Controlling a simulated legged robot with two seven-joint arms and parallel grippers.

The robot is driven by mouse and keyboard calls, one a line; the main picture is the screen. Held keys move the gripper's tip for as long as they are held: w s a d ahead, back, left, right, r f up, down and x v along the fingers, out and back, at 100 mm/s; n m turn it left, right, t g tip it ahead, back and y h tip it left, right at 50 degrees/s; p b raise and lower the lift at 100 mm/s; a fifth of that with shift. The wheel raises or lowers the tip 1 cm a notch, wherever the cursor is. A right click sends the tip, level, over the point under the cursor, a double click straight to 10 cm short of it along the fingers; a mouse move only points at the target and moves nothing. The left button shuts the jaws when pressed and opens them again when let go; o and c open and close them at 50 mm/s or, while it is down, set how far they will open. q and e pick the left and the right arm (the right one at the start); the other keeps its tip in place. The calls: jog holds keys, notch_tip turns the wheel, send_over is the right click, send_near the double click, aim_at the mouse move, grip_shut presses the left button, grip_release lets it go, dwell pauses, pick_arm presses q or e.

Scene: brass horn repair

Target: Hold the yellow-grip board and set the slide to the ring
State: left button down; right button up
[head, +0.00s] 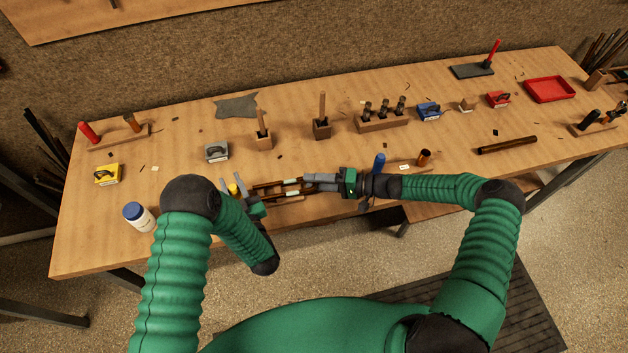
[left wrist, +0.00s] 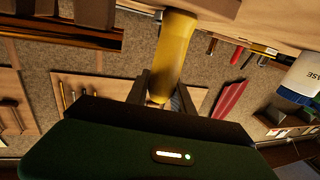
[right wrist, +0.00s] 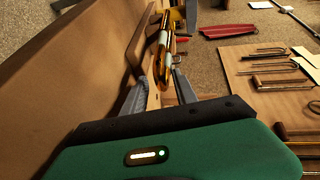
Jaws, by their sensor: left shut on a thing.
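The board (head: 295,198) lies near the front edge of the bench, with a dark brass slide (head: 268,190) along it and pale bands on the tubing. The yellow grip (head: 233,189) stands at its left end. My left gripper (head: 240,193) is shut on this grip; the left wrist view shows the yellow grip (left wrist: 172,60) between its fingers. My right gripper (head: 318,182) is at the board's right end, its fingers apart. In the right wrist view the brass tubing (right wrist: 162,50) runs between and beyond those fingers (right wrist: 160,92). I cannot make out the ring clearly.
A blue grip (head: 380,162) and a copper cup (head: 424,157) stand just right of my right gripper. A white bottle (head: 139,217) stands at the left front. Tool blocks (head: 321,130) line the middle, and a red tray (head: 549,89) lies at the far right.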

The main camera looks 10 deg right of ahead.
jog(key=shift+a, duration=0.1)
grip_shut()
jog(key=shift+f, duration=0.1)
